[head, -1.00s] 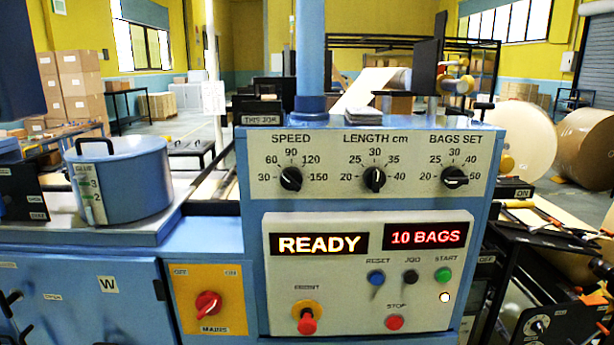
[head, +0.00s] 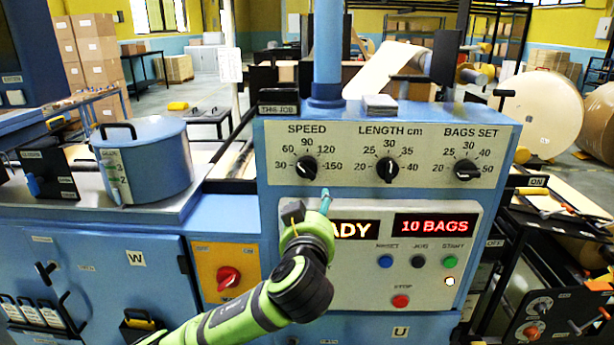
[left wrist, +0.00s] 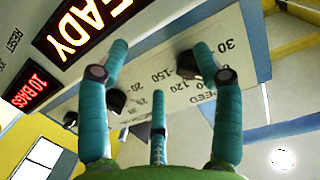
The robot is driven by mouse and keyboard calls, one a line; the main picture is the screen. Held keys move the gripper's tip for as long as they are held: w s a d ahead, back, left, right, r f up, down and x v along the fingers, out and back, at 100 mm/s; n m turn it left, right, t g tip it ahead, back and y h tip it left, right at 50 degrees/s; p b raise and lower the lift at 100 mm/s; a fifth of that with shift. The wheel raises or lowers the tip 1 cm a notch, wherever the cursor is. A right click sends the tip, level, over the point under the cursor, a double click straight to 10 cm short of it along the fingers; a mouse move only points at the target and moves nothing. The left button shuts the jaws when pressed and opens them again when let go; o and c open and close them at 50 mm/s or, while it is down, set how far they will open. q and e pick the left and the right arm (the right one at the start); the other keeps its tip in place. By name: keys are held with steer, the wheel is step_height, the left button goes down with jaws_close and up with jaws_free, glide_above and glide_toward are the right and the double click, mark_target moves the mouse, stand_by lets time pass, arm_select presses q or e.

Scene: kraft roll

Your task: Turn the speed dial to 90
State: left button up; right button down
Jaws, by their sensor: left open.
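The speed dial (head: 306,166) is a black knob on the pale upper panel, with marks from 30 to 150 around it. Its pointer is too small to read surely. In the left wrist view the speed dial (left wrist: 187,64) shows upside down, partly behind one teal finger. My left gripper (head: 325,195) is open and empty, its fingers spread (left wrist: 160,50). In the head view it is just below and slightly right of the dial, with no visible contact. It covers part of the READY display (head: 355,230). My right gripper is not in view.
The length dial (head: 388,170) and bags set dial (head: 467,169) sit to the right on the same panel. Below are the 10 BAGS display (head: 431,226), several buttons, and a red mains switch (head: 228,279). A blue glue pot (head: 150,165) stands at the left.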

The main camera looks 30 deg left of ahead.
mark_target(306, 171)
arm_select(q)
step_height(306, 171, up, 6)
steer(key=a+n+y, duration=0.1)
steer(key=n+y, duration=0.1)
steer(key=shift+t, duration=0.3)
steer(key=p+x, duration=0.3)
steer(key=x, duration=0.1)
steer(key=shift+w+a+f+p, duration=0.1)
steer(key=shift+w+a+p, duration=0.15)
steer(key=shift+a+p, duration=0.1)
steer(key=shift+w+a+f, duration=0.15)
steer(key=shift+w+a, duration=0.15)
steer(key=shift+w, duration=0.2)
steer(key=shift+m+h, duration=0.3)
steer(key=shift+h, duration=0.1)
steer(key=c, duration=1.1)
